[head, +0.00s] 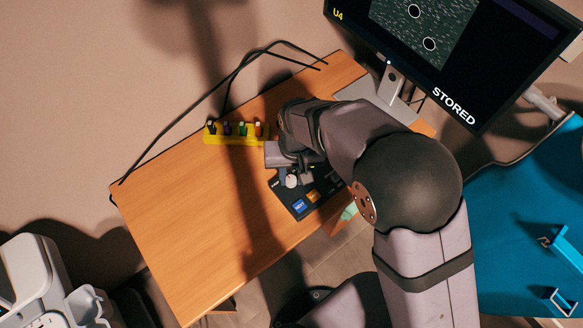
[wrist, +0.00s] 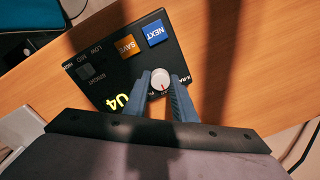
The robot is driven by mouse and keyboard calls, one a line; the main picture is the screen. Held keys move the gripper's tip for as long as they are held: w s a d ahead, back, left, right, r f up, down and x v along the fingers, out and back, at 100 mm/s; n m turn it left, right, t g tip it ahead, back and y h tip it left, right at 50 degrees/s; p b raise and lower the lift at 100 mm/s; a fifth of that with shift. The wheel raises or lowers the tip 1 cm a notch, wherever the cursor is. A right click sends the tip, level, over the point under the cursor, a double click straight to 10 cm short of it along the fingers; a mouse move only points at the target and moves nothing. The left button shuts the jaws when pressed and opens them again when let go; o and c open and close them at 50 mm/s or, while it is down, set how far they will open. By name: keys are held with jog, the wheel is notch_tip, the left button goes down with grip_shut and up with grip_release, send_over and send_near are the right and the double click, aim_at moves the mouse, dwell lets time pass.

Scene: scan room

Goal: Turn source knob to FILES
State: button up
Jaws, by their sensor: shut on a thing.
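The source knob (wrist: 160,79) is a round white knob with a red mark on a black control panel (wrist: 90,72). In the wrist view its red mark points toward my gripper's base, near small lettering partly hidden by the fingers. My gripper (wrist: 160,86) is shut on the knob, one dark finger on each side of it. In the head view the knob (head: 291,181) shows just below my gripper, on the panel (head: 299,207) on the desk. The panel has a blue NEXT button (wrist: 155,34), an orange SAVE button (wrist: 127,46) and a slider marked BRIGHT.
The monitor (head: 440,60) reads U4 and STORED. A yellow rack (head: 232,140) with several coloured items stands behind the panel on the wooden desk (head: 190,220). Black cables run along the desk's back edge. The desk's left part is clear.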

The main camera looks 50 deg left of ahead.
aim_at(292, 181)
jog(key=m+p, duration=0.1)
jog(key=m, duration=0.4)
jog(key=shift+r+m, duration=0.1)
jog(key=shift+m, duration=0.2)
jog(key=shift+m+t, duration=0.3)
jog(key=shift+m, duration=1.9)
jog(key=o, duration=1)
jog(key=shift+o, duration=0.2)
jog(key=shift+d+r+b, duration=0.2)
jog(key=shift+r+b, duration=0.4)
jog(key=shift+r, duration=3)
